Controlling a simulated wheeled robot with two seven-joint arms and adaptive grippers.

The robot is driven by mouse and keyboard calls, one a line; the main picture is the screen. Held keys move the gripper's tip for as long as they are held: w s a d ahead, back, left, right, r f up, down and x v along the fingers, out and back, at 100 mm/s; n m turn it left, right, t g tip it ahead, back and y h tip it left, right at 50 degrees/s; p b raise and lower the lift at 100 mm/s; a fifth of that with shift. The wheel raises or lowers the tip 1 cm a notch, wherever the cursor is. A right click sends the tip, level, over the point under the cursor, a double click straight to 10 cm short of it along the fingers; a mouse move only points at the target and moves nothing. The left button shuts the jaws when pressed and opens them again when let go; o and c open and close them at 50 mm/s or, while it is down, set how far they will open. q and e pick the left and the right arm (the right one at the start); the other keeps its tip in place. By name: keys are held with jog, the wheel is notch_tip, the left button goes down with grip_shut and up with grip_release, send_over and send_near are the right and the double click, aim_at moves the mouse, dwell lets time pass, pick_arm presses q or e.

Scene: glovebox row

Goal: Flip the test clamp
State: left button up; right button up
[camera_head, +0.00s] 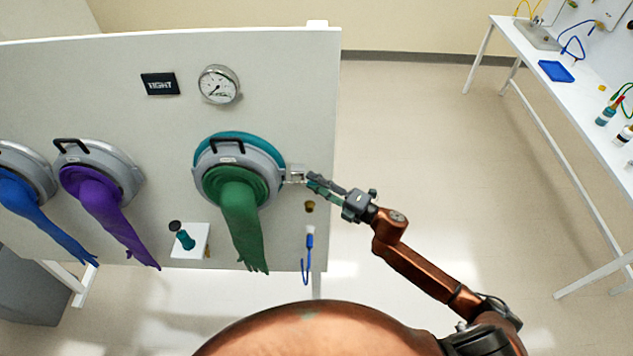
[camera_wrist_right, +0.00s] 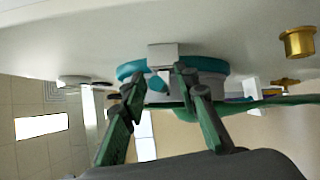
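The test clamp (camera_head: 295,175) is a small pale metal block on the panel, at the right edge of the green glove's port ring (camera_head: 280,160). In the right wrist view the clamp (camera_wrist_right: 165,54) shows as a grey block over the teal ring, with a small teal piece (camera_wrist_right: 158,84) below it. My right gripper (camera_head: 314,180) is just right of the clamp. Its green-padded fingers (camera_wrist_right: 158,90) are apart, with the teal piece appearing between their tips. I cannot tell whether they touch it. My left gripper is not in view.
The green glove (camera_head: 242,222) hangs from the port. A brass knob (camera_head: 309,206) and a blue hook (camera_head: 307,258) are below the clamp. A gauge (camera_head: 218,85) and a sign (camera_head: 160,84) are above. A white bench (camera_head: 560,85) stands at right, with clear floor between.

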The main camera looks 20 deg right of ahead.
jog(key=shift+c, duration=0.6)
grip_shut()
